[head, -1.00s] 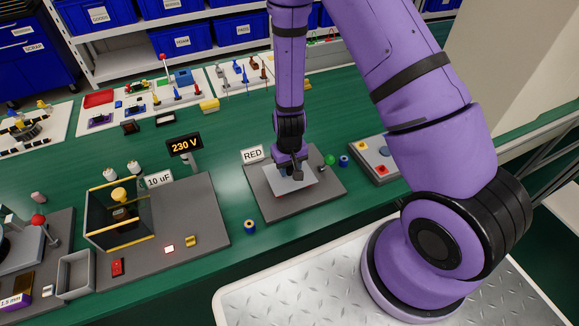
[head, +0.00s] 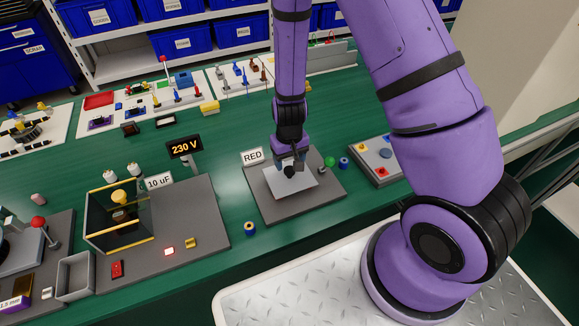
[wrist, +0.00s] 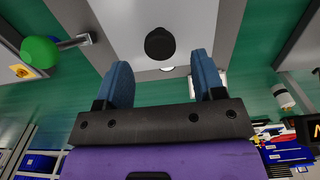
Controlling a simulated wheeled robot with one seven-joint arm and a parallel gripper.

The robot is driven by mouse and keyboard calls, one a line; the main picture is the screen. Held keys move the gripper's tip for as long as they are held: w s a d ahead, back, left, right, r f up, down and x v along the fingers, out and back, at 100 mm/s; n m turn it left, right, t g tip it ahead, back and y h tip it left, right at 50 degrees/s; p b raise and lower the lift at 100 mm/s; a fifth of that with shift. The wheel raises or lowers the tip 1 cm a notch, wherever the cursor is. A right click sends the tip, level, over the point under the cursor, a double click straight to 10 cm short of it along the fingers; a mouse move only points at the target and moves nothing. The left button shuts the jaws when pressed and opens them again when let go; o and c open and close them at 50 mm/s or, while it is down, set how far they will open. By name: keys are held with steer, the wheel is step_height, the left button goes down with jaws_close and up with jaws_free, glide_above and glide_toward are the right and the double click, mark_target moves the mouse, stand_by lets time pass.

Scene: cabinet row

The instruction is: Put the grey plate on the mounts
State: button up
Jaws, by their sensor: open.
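The light grey plate (head: 300,184) lies over the dark grey base board (head: 320,202) beside the RED sign. A black knob (wrist: 160,43) stands up from the plate's middle. Any mounts under the plate are hidden by it. My gripper (head: 291,168) is just above the plate, close to the knob. In the wrist view its two blue fingers (wrist: 162,62) are spread apart with the knob ahead of the gap between them.
A green-balled lever (head: 329,161) stands just right of the plate. The RED sign (head: 252,156) is behind left. A 230 V display (head: 184,147) and a glass-sided box (head: 120,218) are to the left. A button panel (head: 378,160) is to the right.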

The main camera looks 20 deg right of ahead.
step_height(320, 180, up, 8)
step_height(320, 180, up, 13)
steer(key=t+y, duration=0.1)
glide_above(289, 169)
steer(key=s, duration=0.1)
steer(key=s+d+r+t, duration=0.25)
steer(key=s+r, duration=0.25)
steer(key=r, duration=0.5)
steer(key=s+d+r+t, duration=0.1)
steer(key=s+d+r, duration=0.1)
steer(key=s+r, duration=0.4)
steer(key=s+d+r+h, duration=0.1)
steer(key=s+d+r, duration=0.1)
steer(key=s+r, duration=0.4)
steer(key=s, duration=0.3)
steer(key=shift+d+t, duration=0.25)
steer(key=shift+t, duration=0.1)
steer(key=shift+r, duration=0.1)
